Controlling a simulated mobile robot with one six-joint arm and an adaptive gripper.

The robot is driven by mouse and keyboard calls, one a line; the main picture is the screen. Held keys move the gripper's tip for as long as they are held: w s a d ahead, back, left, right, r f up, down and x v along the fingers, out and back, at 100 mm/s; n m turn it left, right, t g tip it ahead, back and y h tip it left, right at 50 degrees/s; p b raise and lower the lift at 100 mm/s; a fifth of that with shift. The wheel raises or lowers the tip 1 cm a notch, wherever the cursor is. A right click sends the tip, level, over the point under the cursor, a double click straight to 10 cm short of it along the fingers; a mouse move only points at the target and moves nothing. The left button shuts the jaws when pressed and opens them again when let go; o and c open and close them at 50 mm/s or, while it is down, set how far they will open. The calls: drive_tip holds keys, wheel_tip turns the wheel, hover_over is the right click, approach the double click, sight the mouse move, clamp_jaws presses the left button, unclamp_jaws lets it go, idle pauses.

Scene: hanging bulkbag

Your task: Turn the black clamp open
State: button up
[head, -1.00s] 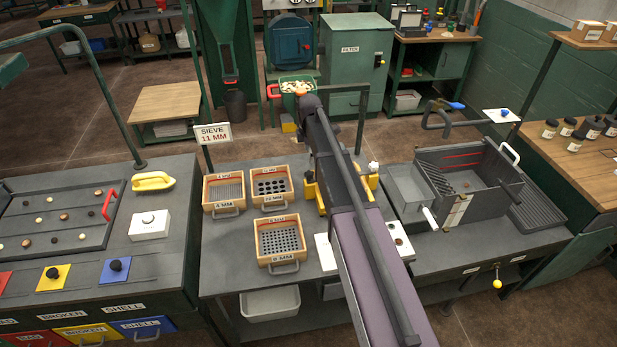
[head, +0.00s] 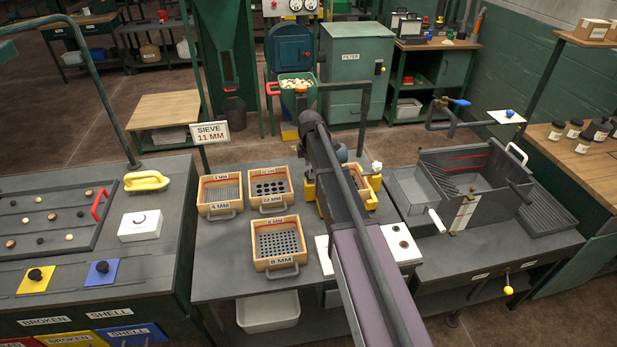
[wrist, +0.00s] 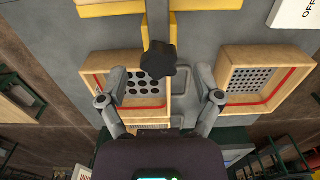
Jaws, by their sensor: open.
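The black clamp is a lobed star-shaped knob (wrist: 157,60) on a grey bar in the wrist view. My gripper (wrist: 160,80) is open there, with one finger on each side of the knob and visible gaps between. I cannot tell from this angle how far the knob is from the fingers in depth. In the head view my arm hides the knob and most of the gripper, over a fixture with yellow brackets (head: 311,191).
Wooden-framed sieves (head: 278,243) stand left of the fixture on the grey bench. A grey metal box unit (head: 470,180) stands further right. A green hopper (head: 297,86) with pale pieces is behind.

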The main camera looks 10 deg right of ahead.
drive_tip(key=shift+f+b, duration=0.45)
drive_tip(key=shift+f, duration=0.25)
drive_tip(key=shift+c, duration=0.2)
